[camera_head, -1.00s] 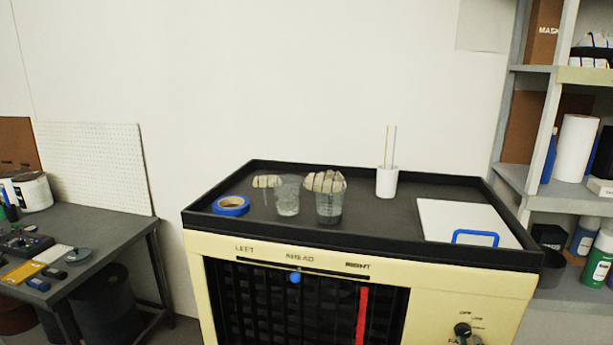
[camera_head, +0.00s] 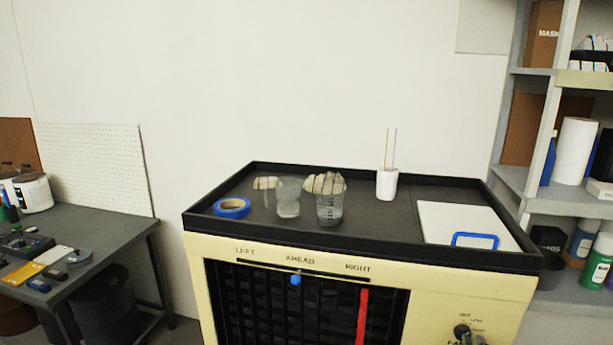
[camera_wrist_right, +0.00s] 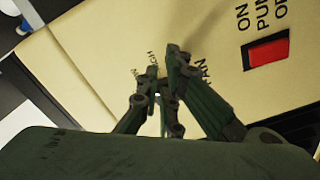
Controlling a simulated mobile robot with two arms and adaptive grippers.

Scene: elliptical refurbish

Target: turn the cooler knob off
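The cooler (camera_head: 430,310) is a cream cabinet with a black grille. Its dark fan knob (camera_head: 461,330) sits at the lower right of its front, under small setting labels that are too blurred to read fully. My right gripper (camera_wrist_right: 162,70) is at the fan dial in the right wrist view, between the HIGH and FAN labels. Its two dark green fingers are close together and hide the knob there, so I cannot tell whether they grip it. A bit of the gripper shows at the bottom edge of the head view beside the knob. My left gripper is not in view.
A red switch (camera_wrist_right: 268,52) marked ON, PUMP lies right of the fingers. The black top tray (camera_head: 365,240) holds blue tape (camera_head: 232,207), cups and a white board (camera_head: 465,218). A workbench (camera_head: 100,240) stands left, shelves (camera_head: 560,200) right.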

